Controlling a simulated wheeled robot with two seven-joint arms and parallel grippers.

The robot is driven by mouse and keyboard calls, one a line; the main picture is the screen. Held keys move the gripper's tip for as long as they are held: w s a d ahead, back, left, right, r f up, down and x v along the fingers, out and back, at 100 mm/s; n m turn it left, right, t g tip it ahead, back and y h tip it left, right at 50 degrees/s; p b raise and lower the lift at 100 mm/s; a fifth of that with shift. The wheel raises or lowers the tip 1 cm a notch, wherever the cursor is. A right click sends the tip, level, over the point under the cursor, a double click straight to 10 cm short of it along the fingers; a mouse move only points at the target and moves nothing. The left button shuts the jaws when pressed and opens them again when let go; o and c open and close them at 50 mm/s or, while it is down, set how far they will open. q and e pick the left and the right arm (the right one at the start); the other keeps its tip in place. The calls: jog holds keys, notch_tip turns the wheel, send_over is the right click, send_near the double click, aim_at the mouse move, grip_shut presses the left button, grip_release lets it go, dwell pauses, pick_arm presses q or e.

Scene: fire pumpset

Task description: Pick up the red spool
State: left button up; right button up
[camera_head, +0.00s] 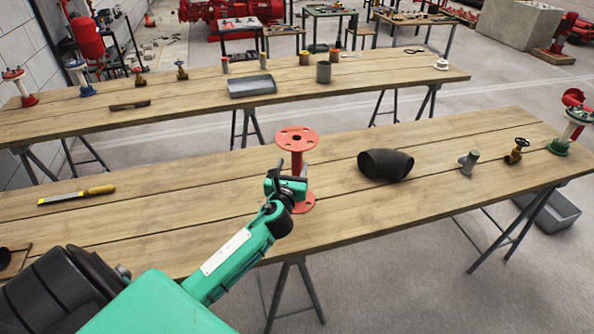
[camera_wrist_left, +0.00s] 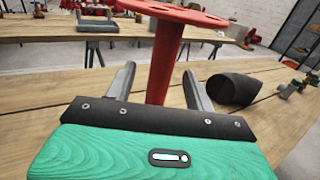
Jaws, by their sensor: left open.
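The red spool (camera_head: 297,140) stands upright on the near wooden table, with a round flange at top and bottom. My left gripper (camera_head: 287,178) is at its near side, in front of the lower part of its stem. In the left wrist view the red spool (camera_wrist_left: 163,65) rises between the two fingers of my open left gripper (camera_wrist_left: 157,88). The fingers stand apart on either side of the stem, with gaps visible. The spool's bottom flange is partly hidden by the gripper in the head view. My right gripper is not in view.
On the near table (camera_head: 120,215), a black pipe elbow (camera_head: 385,164) lies right of the spool. A grey fitting (camera_head: 468,162) and brass valve (camera_head: 516,151) stand farther right. A yellow-handled file (camera_head: 78,195) lies left. A second table (camera_head: 200,85) with parts stands behind.

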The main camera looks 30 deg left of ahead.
aim_at(296, 158)
pick_arm(q)
jog(key=shift+w+a+r, duration=0.15)
jog(key=shift+w+r, duration=0.05)
jog(key=shift+w, duration=0.35)
jog(key=shift+p+x, duration=0.7)
jog(key=shift+x, duration=1.5)
grip_shut()
jog(key=shift+w+r, duration=0.1)
jog(key=shift+r, duration=0.1)
